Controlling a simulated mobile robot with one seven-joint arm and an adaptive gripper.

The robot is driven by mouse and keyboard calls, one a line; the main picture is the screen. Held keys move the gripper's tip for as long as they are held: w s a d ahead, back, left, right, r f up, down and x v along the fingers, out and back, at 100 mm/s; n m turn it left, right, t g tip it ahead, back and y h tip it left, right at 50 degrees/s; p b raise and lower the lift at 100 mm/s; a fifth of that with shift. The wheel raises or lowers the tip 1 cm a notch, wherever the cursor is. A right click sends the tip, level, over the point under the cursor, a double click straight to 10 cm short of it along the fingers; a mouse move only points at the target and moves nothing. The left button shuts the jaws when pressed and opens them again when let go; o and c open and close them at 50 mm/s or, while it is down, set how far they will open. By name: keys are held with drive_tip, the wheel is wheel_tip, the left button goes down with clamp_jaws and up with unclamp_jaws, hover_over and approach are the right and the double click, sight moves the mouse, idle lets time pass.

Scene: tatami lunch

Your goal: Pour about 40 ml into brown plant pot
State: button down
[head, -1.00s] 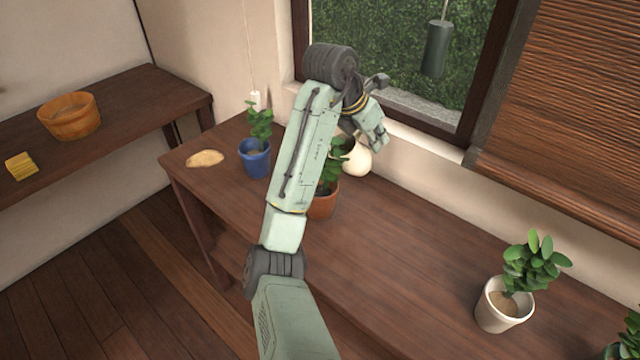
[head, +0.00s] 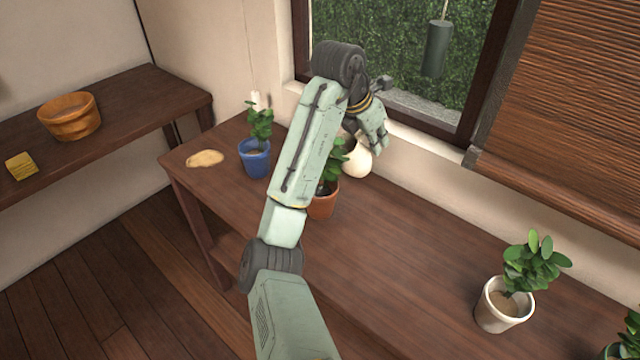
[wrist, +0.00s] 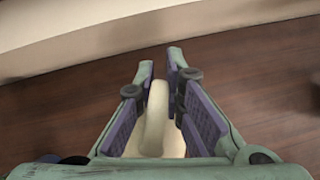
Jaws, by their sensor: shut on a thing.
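The brown plant pot (head: 322,205) stands on the long wooden table, partly hidden behind my forearm, with a green leafy plant in it. A cream-white vessel (head: 357,161) is just behind and to the right of it, near the window wall. My gripper (head: 374,138) is at the top of this vessel. In the wrist view my gripper (wrist: 162,70) is shut on the vessel's pale upright handle (wrist: 156,118). The vessel's opening and any liquid inside are hidden. I cannot tell whether the vessel touches the table.
A blue pot (head: 255,161) with a plant stands left of my forearm, beside a tan flat patch (head: 205,158). A white pot (head: 493,318) with a plant stands at the right. The table between the brown and white pots is clear. The window wall is close behind my gripper.

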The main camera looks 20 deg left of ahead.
drive_tip(key=shift+w+d+f+g+y, duration=0.2)
drive_tip(key=shift+f+g+y, duration=0.5)
drive_tip(key=shift+f, duration=1)
drive_tip(key=shift+w+d+f+g+y, duration=0.1)
drive_tip(key=shift+w+f+g+y, duration=0.3)
drive_tip(key=shift+f+g, duration=0.9)
drive_tip(key=shift+w+d+f+g+y, duration=0.15)
drive_tip(key=shift+f+g+y, duration=0.4)
drive_tip(key=shift+f, duration=1.5)
drive_tip(key=shift+r, duration=0.1)
